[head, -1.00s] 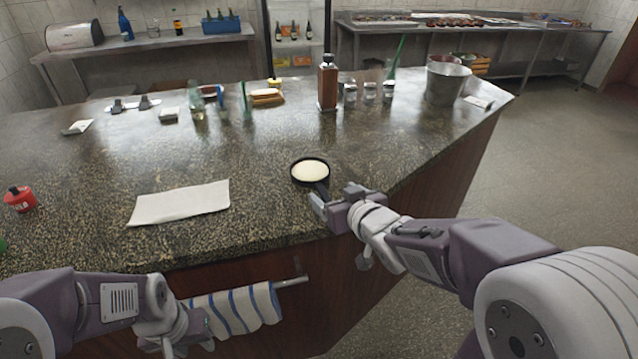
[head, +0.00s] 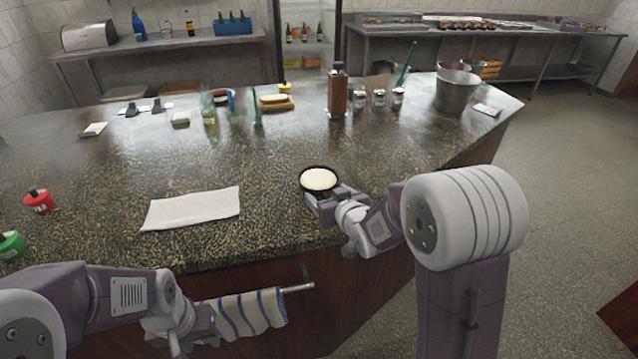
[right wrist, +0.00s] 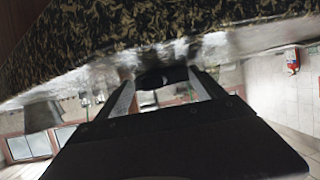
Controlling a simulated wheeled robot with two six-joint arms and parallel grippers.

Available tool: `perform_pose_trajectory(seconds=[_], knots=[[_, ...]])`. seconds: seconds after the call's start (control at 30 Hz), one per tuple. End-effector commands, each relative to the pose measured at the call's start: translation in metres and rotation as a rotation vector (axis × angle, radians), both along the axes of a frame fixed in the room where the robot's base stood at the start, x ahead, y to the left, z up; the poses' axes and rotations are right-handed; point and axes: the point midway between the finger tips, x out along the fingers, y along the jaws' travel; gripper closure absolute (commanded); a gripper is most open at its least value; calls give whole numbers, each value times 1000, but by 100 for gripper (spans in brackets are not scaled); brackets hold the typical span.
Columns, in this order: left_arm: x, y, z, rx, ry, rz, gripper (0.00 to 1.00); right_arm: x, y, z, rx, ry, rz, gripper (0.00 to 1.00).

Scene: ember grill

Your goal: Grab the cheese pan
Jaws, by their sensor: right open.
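The cheese pan (head: 319,180) is a small round black pan with a pale, creamy filling. It sits on the stone counter near its front edge. My right gripper (head: 322,201) is at the near side of the pan, where the handle is mostly hidden. In the right wrist view the right gripper (right wrist: 163,88) is open, and a dark piece that looks like the pan's handle (right wrist: 162,77) shows between its fingers. I cannot tell whether they touch. My left gripper (head: 205,325) is low at the left, in front of the counter and by the towel; its jaws are unclear.
A white cloth (head: 192,208) lies left of the pan. A red can (head: 39,202) and a green can (head: 11,245) are at far left. A striped towel (head: 250,313) hangs on a rail (head: 299,288). A metal bucket (head: 457,91) and bottles stand farther back.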

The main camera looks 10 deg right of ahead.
Motion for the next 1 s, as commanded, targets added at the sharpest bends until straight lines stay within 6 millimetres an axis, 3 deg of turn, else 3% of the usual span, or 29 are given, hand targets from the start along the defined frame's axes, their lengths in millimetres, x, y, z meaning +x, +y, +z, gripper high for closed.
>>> perform_pose_trajectory(seconds=[0.2, 0.4, 0.5, 1.0], knots=[[0, 0, 0, 0, 0, 0, 60, 1, 0, 0, 0, 0, 0, 21], [0, 0, 0, 0, 0, 0, 60, 1, 0, 0, 0, 0, 0, 77], [0, 0, 0, 0, 0, 0, 60, 1, 0, 0, 0, 0, 0, 100], [0, 0, 0, 0, 0, 0, 60, 1, 0, -1, 0, 1, 0, 100]])
